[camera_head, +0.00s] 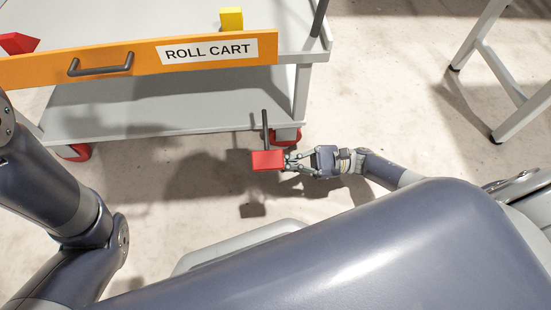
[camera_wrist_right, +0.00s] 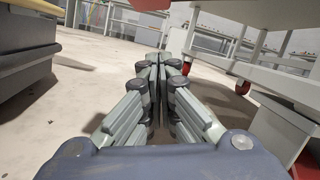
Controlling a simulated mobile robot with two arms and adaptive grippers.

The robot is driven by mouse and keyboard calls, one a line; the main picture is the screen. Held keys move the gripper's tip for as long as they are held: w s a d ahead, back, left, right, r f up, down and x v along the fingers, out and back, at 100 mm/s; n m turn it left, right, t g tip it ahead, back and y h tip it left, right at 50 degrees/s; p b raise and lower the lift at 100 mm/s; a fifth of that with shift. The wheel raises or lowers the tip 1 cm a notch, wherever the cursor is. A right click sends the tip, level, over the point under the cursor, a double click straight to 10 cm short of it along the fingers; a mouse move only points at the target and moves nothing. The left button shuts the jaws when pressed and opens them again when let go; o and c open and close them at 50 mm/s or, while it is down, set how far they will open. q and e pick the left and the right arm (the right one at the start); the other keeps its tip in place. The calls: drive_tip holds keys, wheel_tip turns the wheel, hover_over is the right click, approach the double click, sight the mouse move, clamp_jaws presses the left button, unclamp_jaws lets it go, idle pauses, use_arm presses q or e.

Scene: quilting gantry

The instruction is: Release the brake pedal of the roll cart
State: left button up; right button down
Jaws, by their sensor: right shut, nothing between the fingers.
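The roll cart (camera_head: 160,102) stands at the upper left of the head view, with an orange front panel labelled ROLL CART. Its red brake pedal (camera_head: 268,160) is a flat block on a grey bar, sticking out below the lower shelf near the front right caster. My right gripper (camera_head: 287,161) is shut and empty, its tips right beside the pedal's right edge; I cannot tell whether they touch. In the wrist view the closed fingers (camera_wrist_right: 158,66) point ahead over the floor, and the pedal cannot be made out surely. My left gripper is out of the picture.
Red casters (camera_head: 286,136) carry the cart. A yellow block (camera_head: 231,18) and a red object (camera_head: 18,43) lie on its top. A grey frame leg (camera_head: 483,50) stands at the upper right. Bare floor (camera_head: 390,100) lies between the cart and that frame.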

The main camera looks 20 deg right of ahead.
sight(266, 139)
drive_tip(key=shift+s+a+r, duration=0.15)
drive_tip(key=shift+a+r, duration=0.25)
drive_tip(key=shift+r, duration=0.3)
drive_tip(key=shift+s+a+r, duration=0.1)
drive_tip(key=shift+a+r, duration=0.25)
drive_tip(key=shift+r, duration=0.35)
drive_tip(key=shift+s+a+r, duration=0.15)
drive_tip(key=shift+a+r, duration=0.25)
drive_tip(key=shift+r, duration=0.3)
